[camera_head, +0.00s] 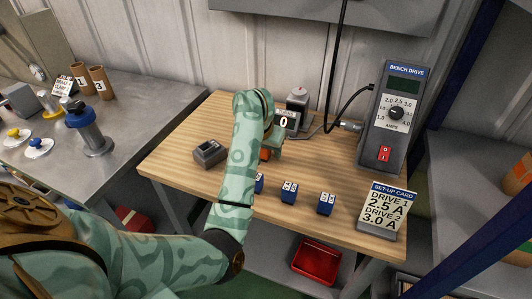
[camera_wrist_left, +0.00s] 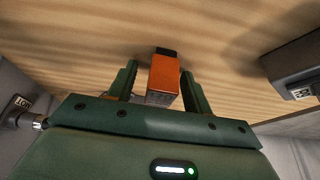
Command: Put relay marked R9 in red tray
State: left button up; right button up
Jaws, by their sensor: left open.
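An orange block (camera_wrist_left: 164,80) with a dark end stands between the two spread fingers of my left gripper (camera_wrist_left: 159,69) in the left wrist view. In the head view my left gripper (camera_head: 273,149) is low over the wooden bench, and the orange block (camera_head: 264,154) is partly hidden by it. Blue relays (camera_head: 289,191) (camera_head: 326,203) (camera_head: 259,184) stand in a row along the bench front, the leftmost partly hidden by my arm. Their markings are too small to read, and I see no R9. The red tray (camera_head: 317,261) is below the bench. My right gripper is out of view.
A dark grey box (camera_head: 209,153) sits left of my arm. The bench drive (camera_head: 393,117), with a cable, is at the back right. A set-up card (camera_head: 383,211) stands at the front right.

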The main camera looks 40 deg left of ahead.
pick_arm(q)
jog(key=shift+r, duration=0.1)
jog(key=c, duration=1.1)
